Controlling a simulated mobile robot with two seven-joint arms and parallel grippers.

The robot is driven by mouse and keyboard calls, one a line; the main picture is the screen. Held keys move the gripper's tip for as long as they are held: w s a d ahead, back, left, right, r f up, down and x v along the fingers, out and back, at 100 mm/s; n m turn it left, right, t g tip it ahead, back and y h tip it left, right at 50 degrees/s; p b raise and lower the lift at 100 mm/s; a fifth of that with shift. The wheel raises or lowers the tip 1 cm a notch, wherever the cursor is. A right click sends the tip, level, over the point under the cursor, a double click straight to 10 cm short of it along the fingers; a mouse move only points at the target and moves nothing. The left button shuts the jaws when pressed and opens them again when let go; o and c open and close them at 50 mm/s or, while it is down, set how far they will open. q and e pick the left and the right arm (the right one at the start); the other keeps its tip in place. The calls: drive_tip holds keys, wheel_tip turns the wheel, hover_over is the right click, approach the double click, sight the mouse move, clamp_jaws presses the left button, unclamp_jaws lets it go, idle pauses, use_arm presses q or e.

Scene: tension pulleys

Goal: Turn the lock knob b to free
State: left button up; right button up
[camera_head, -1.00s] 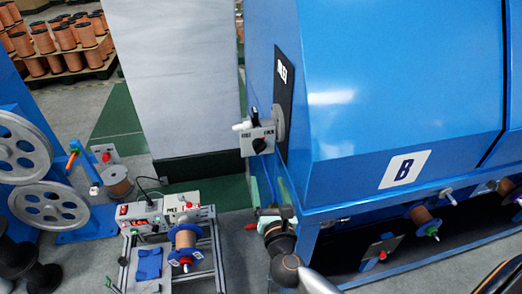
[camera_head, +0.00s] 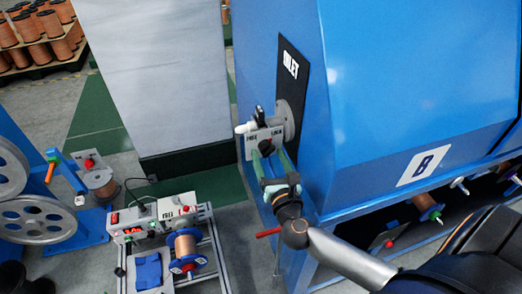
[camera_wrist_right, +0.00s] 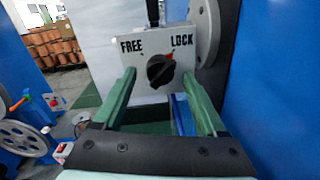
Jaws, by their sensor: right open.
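The lock knob b (camera_wrist_right: 160,71) is a round black knob on a white plate (camera_wrist_right: 130,60) marked FREE at left and LOCK at right. Its red mark points up and right, toward LOCK. In the head view the plate (camera_head: 252,140) sits by the OUTLET panel of the blue machine, and the knob is mostly hidden. My right gripper (camera_head: 270,160) is open just in front of the plate. In the right wrist view its green fingers (camera_wrist_right: 158,77) stand left and right of the knob, with a gap on both sides. My left gripper is not in view.
The blue machine marked B (camera_head: 400,100) fills the right side close to my right arm. A grey panel (camera_head: 155,70) stands behind at left. A bench frame with a control box (camera_head: 160,222) and copper spool (camera_head: 185,243) stands lower left.

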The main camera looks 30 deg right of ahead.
drive_tip(key=shift+w, duration=0.1)
clamp_jaws()
idle(0.7)
